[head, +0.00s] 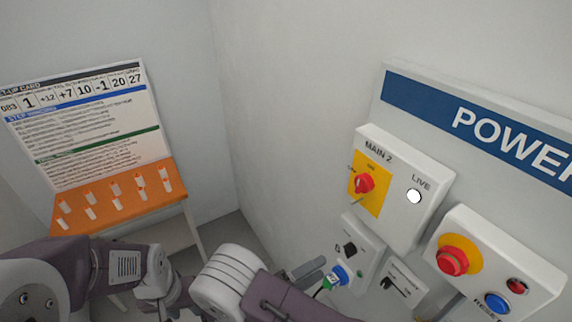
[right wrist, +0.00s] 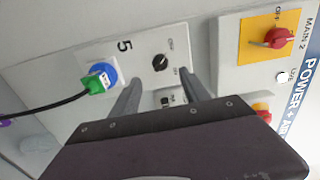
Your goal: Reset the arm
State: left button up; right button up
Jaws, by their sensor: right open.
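The MAIN 2 switch has a red handle (head: 364,184) on a yellow plate; beside it the LIVE lamp (head: 414,196) looks white. A red mushroom button (head: 453,260) on a yellow ring shares a box with a blue RESET button (head: 497,303) and a small red button or lamp (head: 517,286). A panel marked 5 carries a black rotary knob (right wrist: 160,62) and a blue socket (right wrist: 106,70) with a green plug (right wrist: 97,82). My right gripper (right wrist: 160,82) is open, its fingers straddling the knob in the wrist picture; contact is unclear. My left gripper (head: 165,292) is low; its jaws are unclear.
An orange-topped table (head: 120,202) with several orange-and-white tags stands at left, under a set-up card (head: 88,125). A black cable (right wrist: 45,108) runs from the green plug. A smaller knob box (head: 400,287) sits below MAIN 2.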

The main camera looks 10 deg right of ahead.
jog(key=s+d+f+m+g+y+b, duration=0.2)
jog(key=s+f+m+g+y+b, duration=0.25)
jog(key=m, duration=0.85)
jog(key=s+d+f+m+g+y+b, duration=0.1)
jog(key=s+d+f+m+g+y, duration=0.35)
jog(key=m, duration=0.85)
jog(key=w+a+m+t+y, duration=0.1)
jog(key=m+y, duration=0.1)
jog(key=m, duration=0.3)
jog(key=w+r+m+t+y+b, duration=0.1)
jog(key=w+m+y, duration=0.1)
jog(key=m, duration=0.3)
jog(key=w+a+m+t+y, duration=0.1)
jog(key=m+y, duration=0.2)
jog(key=m, duration=0.2)
jog(key=shift+w+a+r+y+b, duration=0.2)
jog(key=shift+a+r+y+b, duration=0.15)
jog(key=shift+y+b, duration=0.05)
jog(key=shift+d, duration=0.15)
